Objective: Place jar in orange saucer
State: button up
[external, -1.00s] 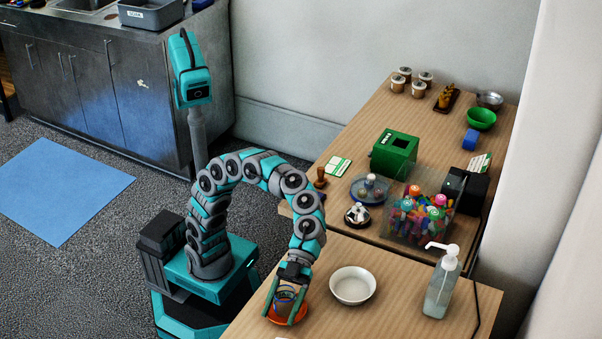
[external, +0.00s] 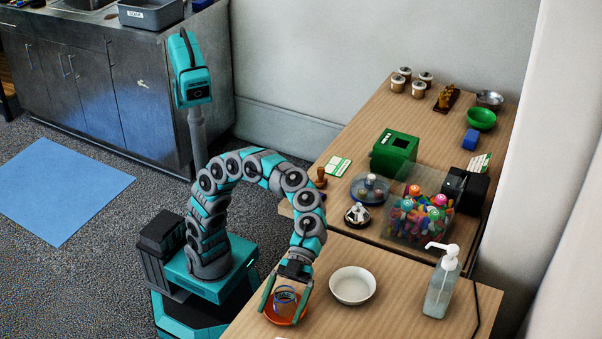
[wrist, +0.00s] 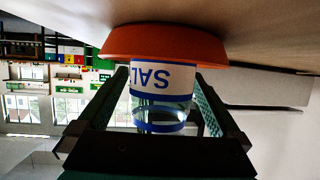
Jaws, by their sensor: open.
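The jar (external: 284,299) is clear with blue bands and stands in the orange saucer (external: 300,318) near the front edge of the table. In the wrist view, which is upside down, the jar (wrist: 161,95) has a white label reading "SAL" and its base meets the orange saucer (wrist: 165,43). My gripper (external: 285,304) is open around the jar, with one finger on each side. In the wrist view, gaps show between the jar and the fingers of my gripper (wrist: 158,98).
A white bowl (external: 353,286) stands just right of the saucer. A soap pump bottle (external: 440,285) is farther right. A clear bin of colourful items (external: 418,216), a green box (external: 394,152) and a round blue tray (external: 370,190) stand farther back. Bare table lies between bowl and bottle.

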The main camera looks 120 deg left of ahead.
aim_at(289, 287)
jog(key=v, duration=1.1)
jog(key=shift+a+r, duration=0.1)
jog(key=shift+a, duration=0.15)
jog(key=s+d+r+n+t+y+p, duration=0.3)
jog(key=s+d+r+n+y+p, duration=0.2)
jog(key=s+d+r+y+p, duration=0.15)
jog(key=s+d+f+m+g+h+b, duration=0.2)
jog(key=s+d+f+m+h+b, duration=0.35)
jog(key=s+d+m+b, duration=0.45)
jog(key=s+a+f+n+g+y+p, duration=0.25)
jog(key=a+f+y, duration=0.25)
jog(key=a+f, duration=1)
jog(key=s+a+f+n+y+p, duration=0.25)
jog(key=a+n+p, duration=0.45)
jog(key=a+n, duration=0.55)
jog(key=s+a+f+n+g+y+p, duration=0.1)
jog(key=s+a+f+n+y, duration=0.3)
jog(key=s+a, duration=0.6)
notch_tip(289, 287, down, 3)
jog(key=shift+s+a+r+n+y+p, duration=0.25)
jog(key=shift+s+n+y+p, duration=0.1)
jog(key=shift+s+n, duration=0.8)
